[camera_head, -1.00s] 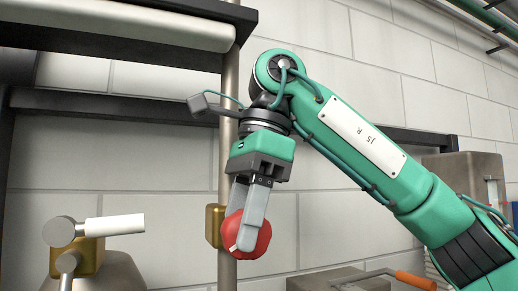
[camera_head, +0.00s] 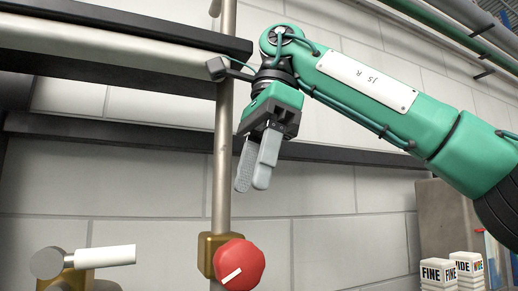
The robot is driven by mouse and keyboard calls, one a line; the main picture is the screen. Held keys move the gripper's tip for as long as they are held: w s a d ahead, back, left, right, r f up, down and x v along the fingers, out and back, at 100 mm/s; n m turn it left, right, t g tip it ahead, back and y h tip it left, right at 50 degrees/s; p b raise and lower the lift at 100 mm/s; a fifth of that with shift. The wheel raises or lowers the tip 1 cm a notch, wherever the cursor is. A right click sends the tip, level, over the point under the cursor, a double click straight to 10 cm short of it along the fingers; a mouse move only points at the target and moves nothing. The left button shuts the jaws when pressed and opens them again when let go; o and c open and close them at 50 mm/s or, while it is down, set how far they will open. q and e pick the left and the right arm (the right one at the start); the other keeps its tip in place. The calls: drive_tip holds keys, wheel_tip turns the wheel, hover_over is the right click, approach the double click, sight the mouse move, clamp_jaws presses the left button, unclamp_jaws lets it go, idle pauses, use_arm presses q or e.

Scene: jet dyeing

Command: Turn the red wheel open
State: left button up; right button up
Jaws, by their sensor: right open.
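The red wheel (camera_head: 239,265) is a round knob with a white mark on its face, low in the middle of the head view. It sits on a brass valve body (camera_head: 208,254) on a vertical pipe (camera_head: 223,160). The white mark runs diagonally, up to the right. My right gripper (camera_head: 251,188) is above the wheel, apart from it, with its fingers pointing down. It is open and empty. My left gripper is not in view.
A white-handled lever valve (camera_head: 104,256) stands at the lower left. Dark horizontal beams (camera_head: 110,129) cross behind the pipe. White boxes marked FINE and WIDE (camera_head: 437,272) stand at the lower right. The wall right of the wheel is clear.

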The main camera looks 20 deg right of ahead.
drive_tip(key=shift+v, duration=1.4)
